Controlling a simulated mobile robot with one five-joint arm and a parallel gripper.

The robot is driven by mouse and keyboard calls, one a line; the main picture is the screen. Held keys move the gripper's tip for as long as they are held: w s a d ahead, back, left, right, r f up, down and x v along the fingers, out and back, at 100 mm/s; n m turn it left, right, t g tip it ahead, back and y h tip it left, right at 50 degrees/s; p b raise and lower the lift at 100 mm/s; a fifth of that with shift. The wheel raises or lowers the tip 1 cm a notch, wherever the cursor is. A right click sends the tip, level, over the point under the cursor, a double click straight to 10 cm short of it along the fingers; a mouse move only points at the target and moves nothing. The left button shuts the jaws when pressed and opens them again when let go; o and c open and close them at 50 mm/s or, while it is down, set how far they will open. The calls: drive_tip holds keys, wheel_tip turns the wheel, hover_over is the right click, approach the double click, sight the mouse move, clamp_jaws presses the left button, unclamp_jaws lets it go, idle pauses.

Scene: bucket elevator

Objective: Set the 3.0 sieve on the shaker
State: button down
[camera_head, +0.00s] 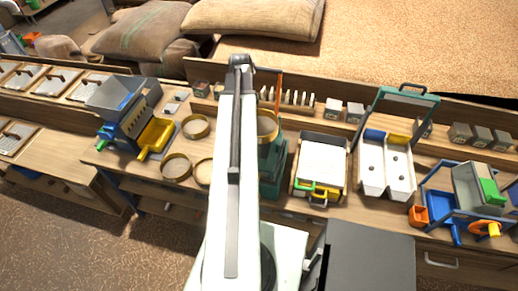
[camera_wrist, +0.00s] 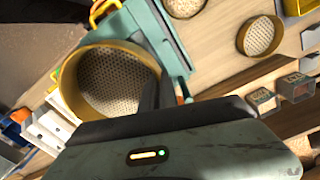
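A round brass-rimmed sieve (camera_wrist: 70,88) with a perforated bottom fills the left of the wrist view. My gripper (camera_wrist: 158,92) is shut on its right rim, with one dark finger inside the rim. I cannot read a size mark on it. In the head view this sieve (camera_head: 274,124) shows just right of my arm, which hides its left part and my gripper. The teal shaker (camera_head: 272,176) stands on the bench below it, partly hidden by my arm. The shaker also shows behind the sieve in the wrist view (camera_wrist: 168,32). I cannot tell whether sieve and shaker touch.
Other sieves lie on the bench left of my arm (camera_head: 195,136) (camera_head: 176,178) (camera_head: 200,181). A blue-grey machine with a yellow tray (camera_head: 155,135) stands further left. Right of the shaker are a white-lined tray (camera_head: 322,160) and a green-framed double bin (camera_head: 372,178).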

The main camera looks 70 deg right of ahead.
drive_tip(key=f+b, duration=0.4)
drive_tip(key=w+f+b, duration=0.1)
drive_tip(key=f+b, duration=0.1)
drive_tip(key=shift+a+f, duration=0.1)
drive_tip(key=shift+a, duration=0.2)
drive_tip(key=shift+f+b, duration=2.25)
drive_tip(key=shift+b, duration=0.1)
drive_tip(key=c, duration=2)
unclamp_jaws()
drive_tip(key=o, duration=0.4)
drive_tip(key=shift+c, duration=0.2)
drive_tip(key=shift+r, duration=0.1)
wheel_tip(320, 180, up, 12)
drive_tip(key=p, duration=1.2)
drive_tip(key=shift+r+p, duration=0.25)
drive_tip(key=shift+p, duration=0.1)
